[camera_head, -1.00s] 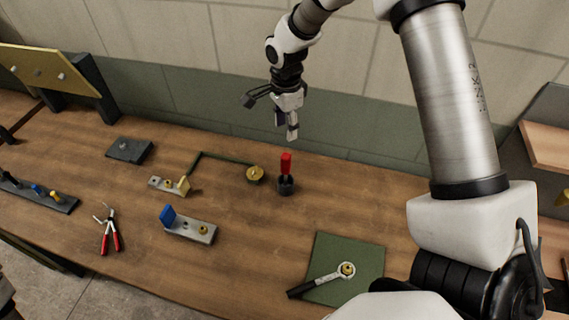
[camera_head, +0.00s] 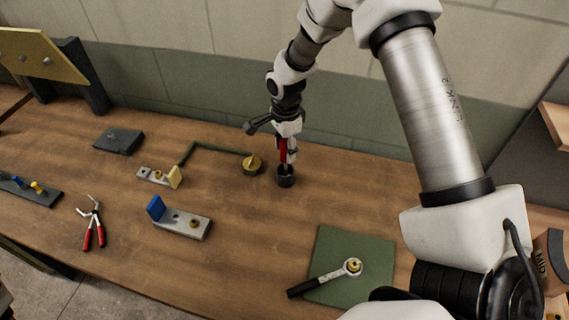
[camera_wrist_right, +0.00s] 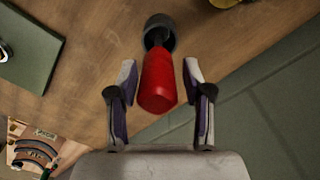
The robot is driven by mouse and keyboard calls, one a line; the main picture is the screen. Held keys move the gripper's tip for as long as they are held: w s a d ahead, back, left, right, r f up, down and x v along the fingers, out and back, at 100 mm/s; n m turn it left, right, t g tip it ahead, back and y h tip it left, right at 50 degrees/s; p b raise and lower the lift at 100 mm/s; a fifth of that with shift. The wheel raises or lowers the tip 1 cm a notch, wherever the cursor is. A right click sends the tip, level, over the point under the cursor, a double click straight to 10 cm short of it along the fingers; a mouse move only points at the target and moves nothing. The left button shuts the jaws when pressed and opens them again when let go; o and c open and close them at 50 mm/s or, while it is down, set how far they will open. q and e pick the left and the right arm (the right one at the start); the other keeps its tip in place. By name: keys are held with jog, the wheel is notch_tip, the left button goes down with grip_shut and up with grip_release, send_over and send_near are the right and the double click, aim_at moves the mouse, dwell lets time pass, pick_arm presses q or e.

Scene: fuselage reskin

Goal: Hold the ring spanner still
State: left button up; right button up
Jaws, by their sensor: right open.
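The ring spanner (camera_head: 322,281) lies on a green mat (camera_head: 335,245) at the front right of the bench. Its dark handle points left, and its ring end is at a brass-coloured nut (camera_head: 354,266); I cannot tell how fully it sits around it. My right gripper (camera_head: 287,152) is well away from the spanner, at the back of the bench. It is open, its fingers on either side of a red handle (camera_wrist_right: 158,82) that stands in a dark cup (camera_head: 286,179). A gap shows beside the handle in the wrist view. My left gripper is not in view.
A brass disc (camera_head: 252,164) with a green bar stands left of the cup. Blue-tabbed (camera_head: 185,222) and yellow-tabbed (camera_head: 158,176) brackets, red-handled pliers (camera_head: 95,226) and a dark block (camera_head: 118,141) lie further left. Bare wood lies between cup and mat.

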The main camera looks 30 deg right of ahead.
jog(key=shift+s+r, duration=0.1)
jog(key=shift+a, duration=0.1)
grip_shut()
notch_tip(320, 180, up, 8)
jog(key=p, duration=0.6)
jog(key=shift+p, duration=0.4)
jog(key=shift+r+p, duration=1)
jog(key=shift+r, duration=0.6)
jog(key=shift+f, duration=0.1)
